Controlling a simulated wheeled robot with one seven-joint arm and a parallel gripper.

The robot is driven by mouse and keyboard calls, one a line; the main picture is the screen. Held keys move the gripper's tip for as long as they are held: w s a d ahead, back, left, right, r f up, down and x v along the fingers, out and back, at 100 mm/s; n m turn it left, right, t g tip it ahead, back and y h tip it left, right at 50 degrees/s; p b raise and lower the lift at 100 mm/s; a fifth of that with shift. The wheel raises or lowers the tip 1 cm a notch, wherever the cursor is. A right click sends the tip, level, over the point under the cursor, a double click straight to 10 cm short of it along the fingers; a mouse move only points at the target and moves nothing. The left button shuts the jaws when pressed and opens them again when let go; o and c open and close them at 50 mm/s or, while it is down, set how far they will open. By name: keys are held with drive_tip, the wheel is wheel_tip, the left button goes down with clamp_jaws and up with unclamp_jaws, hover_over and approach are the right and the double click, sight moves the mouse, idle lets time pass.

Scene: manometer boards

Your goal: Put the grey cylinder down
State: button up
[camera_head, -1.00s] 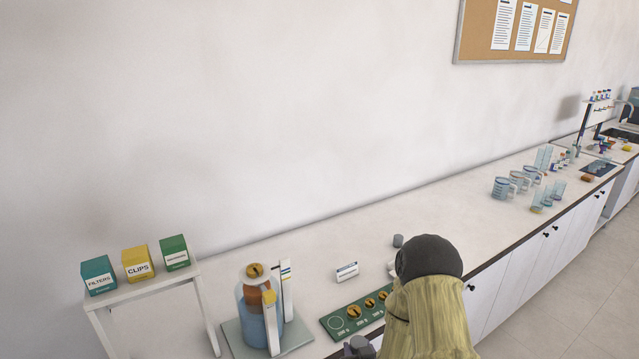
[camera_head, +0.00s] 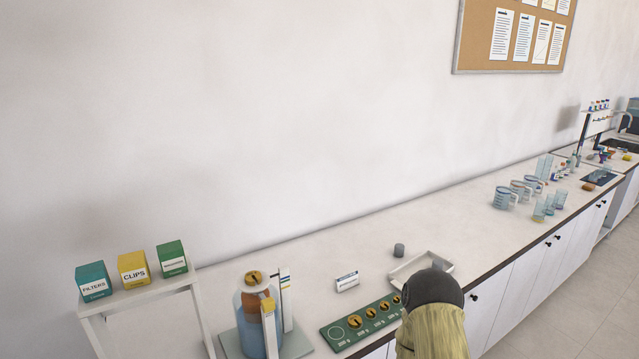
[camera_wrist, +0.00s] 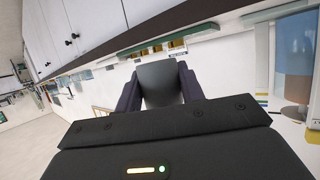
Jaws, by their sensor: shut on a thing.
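My gripper (camera_wrist: 158,76) is shut on a grey cylinder (camera_wrist: 160,88) in the wrist view, with one dark finger on each side of it. The cylinder looks clear of the counter, but its height cannot be judged. In the head view my arm hides both gripper and held cylinder. Another small grey cylinder (camera_head: 399,250) stands upright on the white counter (camera_head: 330,245), behind a shallow white tray (camera_head: 396,279).
A green board (camera_head: 337,345) with several brass weights lies left of my arm, with a small label card (camera_head: 347,282) behind it. A blue vessel (camera_head: 250,335) stands farther left. Glass beakers (camera_head: 504,198) stand to the right. The counter between tray and beakers is clear.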

drive_tip(key=s+f, duration=0.4)
drive_tip(key=f, duration=0.1)
drive_tip(key=shift+f, duration=0.25)
